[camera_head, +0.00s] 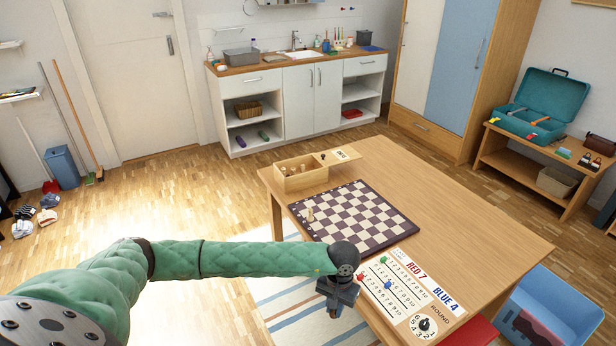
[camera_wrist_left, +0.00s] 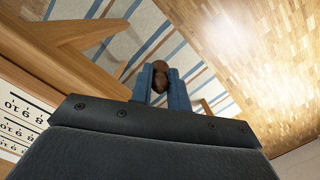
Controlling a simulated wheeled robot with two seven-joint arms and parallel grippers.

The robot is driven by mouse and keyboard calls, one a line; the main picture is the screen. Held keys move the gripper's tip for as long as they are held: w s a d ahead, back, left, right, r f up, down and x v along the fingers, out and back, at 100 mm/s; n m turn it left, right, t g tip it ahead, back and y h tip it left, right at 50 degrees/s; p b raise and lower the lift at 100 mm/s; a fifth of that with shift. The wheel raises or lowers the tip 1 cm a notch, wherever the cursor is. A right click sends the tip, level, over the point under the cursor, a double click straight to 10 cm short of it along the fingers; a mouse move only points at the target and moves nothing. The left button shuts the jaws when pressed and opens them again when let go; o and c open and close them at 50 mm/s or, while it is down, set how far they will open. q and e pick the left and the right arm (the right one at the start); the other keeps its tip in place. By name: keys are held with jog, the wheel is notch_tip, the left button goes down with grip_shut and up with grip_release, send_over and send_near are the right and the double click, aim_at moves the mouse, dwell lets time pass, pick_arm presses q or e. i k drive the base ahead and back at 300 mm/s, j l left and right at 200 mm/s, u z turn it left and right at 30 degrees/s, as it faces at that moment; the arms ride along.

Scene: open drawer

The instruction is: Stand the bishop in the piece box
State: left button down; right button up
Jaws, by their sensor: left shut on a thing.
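My left gripper (camera_head: 336,308) hangs beside the table's near left edge, below the chessboard. In the left wrist view its two blue fingers (camera_wrist_left: 161,84) are shut on a brown rounded chess piece (camera_wrist_left: 159,80), which looks like the bishop; its full shape is partly hidden by the fingers. The striped rug shows beyond it. In the head view the held piece is hidden. The wooden piece box (camera_head: 308,184) stands at the table's far left corner, with a few small pieces inside, well apart from my gripper. My right gripper is not in view.
The chessboard (camera_head: 362,218) lies between my gripper and the box, with a light piece (camera_head: 310,214) near its left edge. A score sheet (camera_head: 412,290) with coloured markers lies at the near end. The table's right side is clear.

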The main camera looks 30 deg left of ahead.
aim_at(314, 180)
jog(key=j+z, duration=0.25)
jog(key=j, duration=0.55)
jog(key=j+z, duration=0.25)
jog(key=j, duration=0.6)
jog(key=k+j+z, duration=0.1)
jog(key=j+z, duration=0.2)
jog(key=j, duration=0.5)
